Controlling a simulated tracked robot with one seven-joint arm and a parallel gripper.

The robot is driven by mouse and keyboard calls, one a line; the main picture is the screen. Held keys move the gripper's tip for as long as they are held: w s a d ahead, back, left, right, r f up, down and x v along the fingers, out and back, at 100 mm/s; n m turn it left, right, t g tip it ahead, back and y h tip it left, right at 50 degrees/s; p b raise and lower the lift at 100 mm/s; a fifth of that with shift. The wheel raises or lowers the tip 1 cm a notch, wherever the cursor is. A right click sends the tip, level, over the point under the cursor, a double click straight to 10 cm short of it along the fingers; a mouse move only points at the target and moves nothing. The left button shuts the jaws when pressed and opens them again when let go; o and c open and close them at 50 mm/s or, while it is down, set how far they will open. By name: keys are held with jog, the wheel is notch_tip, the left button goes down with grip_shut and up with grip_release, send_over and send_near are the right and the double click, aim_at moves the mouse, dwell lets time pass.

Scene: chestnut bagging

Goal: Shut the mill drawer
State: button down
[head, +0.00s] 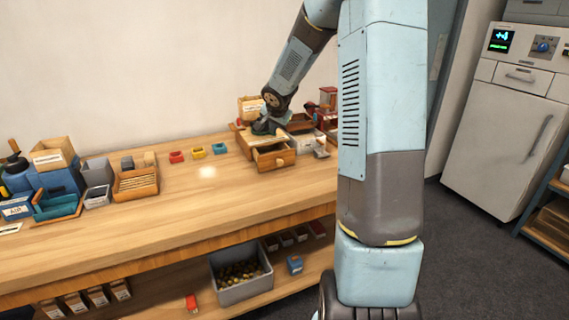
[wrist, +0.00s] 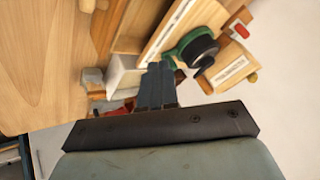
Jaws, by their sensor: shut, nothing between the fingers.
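The mill (head: 247,141) is a small wooden box on the bench, below the end of my arm. Its wooden drawer (head: 270,161) stands pulled out at the front, with a dark inside and a pale knob (head: 281,162). My gripper (wrist: 159,68) is shut and empty. In the wrist view its fingers are close together beside a green ring with a black top (wrist: 200,47) and pale wooden parts. In the head view my arm's end covers part of the mill's top, and my fingertips are hard to make out. I cannot tell whether they touch the mill.
Red, yellow and blue small trays (head: 198,152) lie left of the mill. A wooden tray (head: 137,184) and grey bins stand farther left. Boxes and red items (head: 327,97) crowd the right side. The bench front (head: 215,195) is clear. A grey crate (head: 242,290) sits on the lower shelf.

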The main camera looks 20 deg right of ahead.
jog(key=s+f+m+t+y, duration=0.15)
jog(key=s+m, duration=0.25)
jog(key=s, duration=0.5)
jog(key=s+f+m, duration=0.3)
jog(key=s+m, duration=0.1)
jog(key=s, duration=0.5)
send_near(281, 165)
jog(key=shift+s+f, duration=0.4)
jog(key=shift+f, duration=0.2)
jog(key=shift+s+f, duration=0.4)
jog(key=shift+f, duration=0.15)
jog(key=w, duration=0.1)
jog(key=w+f, duration=0.1)
jog(key=w, duration=0.1)
jog(key=w+f, duration=0.1)
jog(key=shift+w, duration=0.2)
jog(key=shift+w+d, duration=0.1)
jog(key=shift+w, duration=0.6)
jog(key=w, duration=0.8)
jog(key=shift+w, duration=0.25)
jog(key=shift+w+r, duration=0.2)
jog(key=shift+w, duration=0.2)
jog(key=shift+r, duration=0.1)
